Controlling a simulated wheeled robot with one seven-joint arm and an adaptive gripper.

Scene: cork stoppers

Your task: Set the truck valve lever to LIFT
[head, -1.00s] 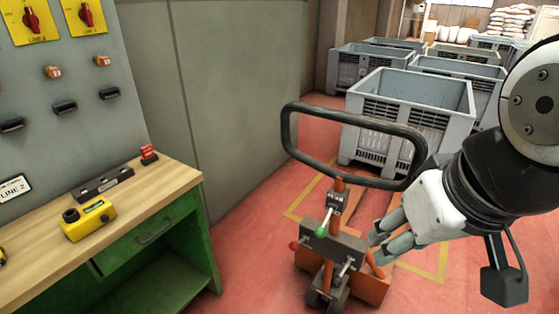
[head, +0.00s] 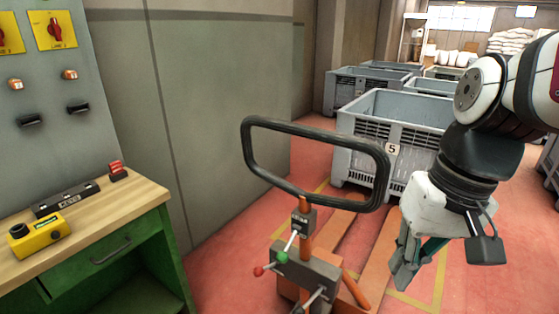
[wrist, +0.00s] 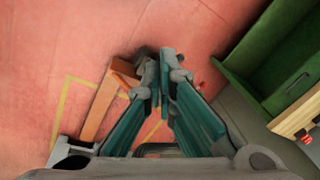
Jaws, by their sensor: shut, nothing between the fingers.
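The pallet truck's black loop handle (head: 380,165) stands upright on an orange column at the picture's middle. Below it, a short pale lever ends in a green knob (head: 282,258). A red knob (head: 259,271) sticks out left of the dark block (head: 308,268). Which lever position is set cannot be read. My gripper (head: 403,283) is shut and empty, pointing down, right of the truck's head and apart from the levers. In the wrist view its fingers (wrist: 160,62) partly hide the truck, whose orange part (wrist: 125,80) shows to their left.
A grey crate marked 5 (head: 375,150) stands at the back. A wooden-topped green workbench (head: 140,195) with a yellow box (head: 38,235) is at left. Red floor (head: 225,265) lies open between bench and truck.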

